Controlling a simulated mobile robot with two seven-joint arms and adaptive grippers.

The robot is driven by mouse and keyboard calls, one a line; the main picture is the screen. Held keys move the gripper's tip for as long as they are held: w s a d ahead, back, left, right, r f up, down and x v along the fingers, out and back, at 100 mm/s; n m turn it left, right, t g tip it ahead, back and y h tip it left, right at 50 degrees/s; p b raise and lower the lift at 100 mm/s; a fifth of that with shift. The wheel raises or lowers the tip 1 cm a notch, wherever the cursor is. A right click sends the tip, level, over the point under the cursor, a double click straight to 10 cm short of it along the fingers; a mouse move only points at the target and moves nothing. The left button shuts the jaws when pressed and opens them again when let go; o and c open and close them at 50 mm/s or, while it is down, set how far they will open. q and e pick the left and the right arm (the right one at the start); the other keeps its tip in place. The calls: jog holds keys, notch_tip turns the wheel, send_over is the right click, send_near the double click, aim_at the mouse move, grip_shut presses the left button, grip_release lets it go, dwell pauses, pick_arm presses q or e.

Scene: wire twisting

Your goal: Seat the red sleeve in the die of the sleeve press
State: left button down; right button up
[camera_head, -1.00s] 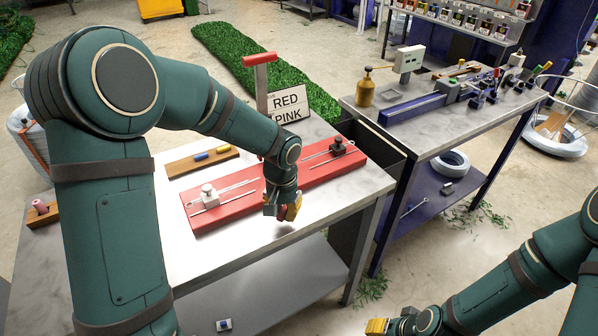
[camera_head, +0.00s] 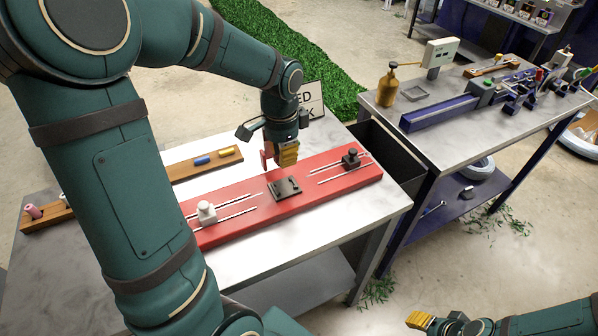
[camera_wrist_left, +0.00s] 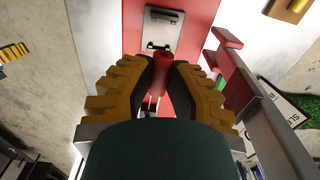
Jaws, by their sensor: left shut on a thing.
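My left gripper (camera_head: 287,153) is just above the back edge of the red press base (camera_head: 350,178), behind the die. It is shut on the red sleeve (camera_wrist_left: 161,66), which sticks out between the yellow fingers in the left wrist view. The die is a dark grey block (camera_head: 285,189) in the middle of the base. It also shows ahead of the sleeve in the wrist view (camera_wrist_left: 160,30), apart from it. My right gripper (camera_head: 420,320) is low at the right; its opening cannot be made out.
White (camera_head: 207,212) and black (camera_head: 350,158) sliding clamps flank the die on rods. A wooden rack (camera_head: 182,171) holds blue and yellow sleeves behind. A red-handled upright (camera_wrist_left: 228,38) and a sign (camera_head: 312,98) stand close to my left gripper. A second bench is at the right.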

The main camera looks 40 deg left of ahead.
pick_arm(q)
jog(key=shift+a+f, duration=0.1)
jog(key=shift+f, duration=0.25)
jog(key=b, duration=0.1)
send_over(284, 187)
notch_tip(284, 187, down, 5)
jog(key=shift+s+f, duration=0.1)
jog(key=shift+f+b, duration=0.5)
jog(key=shift+f, duration=1.5)
jog(key=shift+f, duration=0.1)
jog(key=c, duration=1)
grip_release()
